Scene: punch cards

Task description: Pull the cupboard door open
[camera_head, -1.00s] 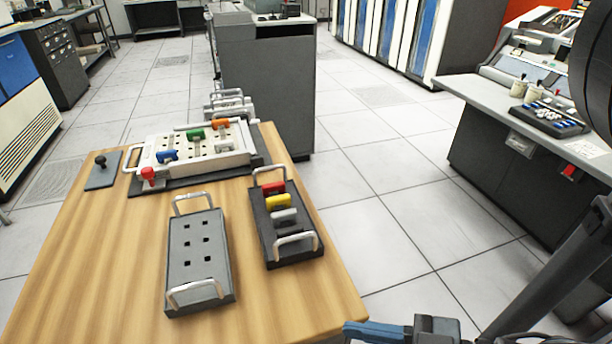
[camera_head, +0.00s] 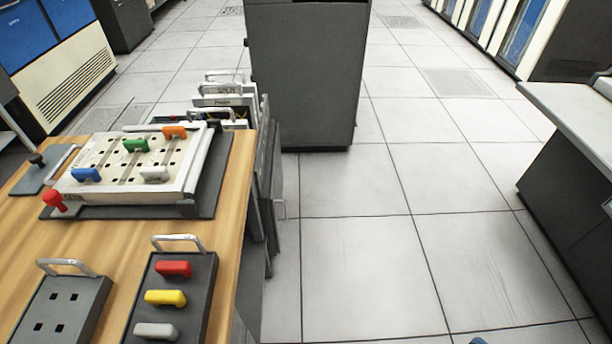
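The wooden-topped unit (camera_head: 222,235) stands at the left. Dark upright panels (camera_head: 262,180) show along its right side, and a small pale handle (camera_head: 281,208) sticks out from them. I cannot tell for sure whether one of these panels is the cupboard door, or whether it is ajar. A dark grey cabinet (camera_head: 305,75) stands on the floor behind, and no open door shows on it. Only a small blue tip, likely of my gripper (camera_head: 478,341), shows at the bottom edge. It is apart from the panels and the handle; its fingers are hidden.
A white slotted board (camera_head: 125,188) with coloured knobs lies on the wooden top. A dark tray (camera_head: 190,268) and a grey holed tray (camera_head: 85,290) lie nearer. The tiled floor (camera_head: 370,260) is clear between the unit and the console (camera_head: 575,190) at the right.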

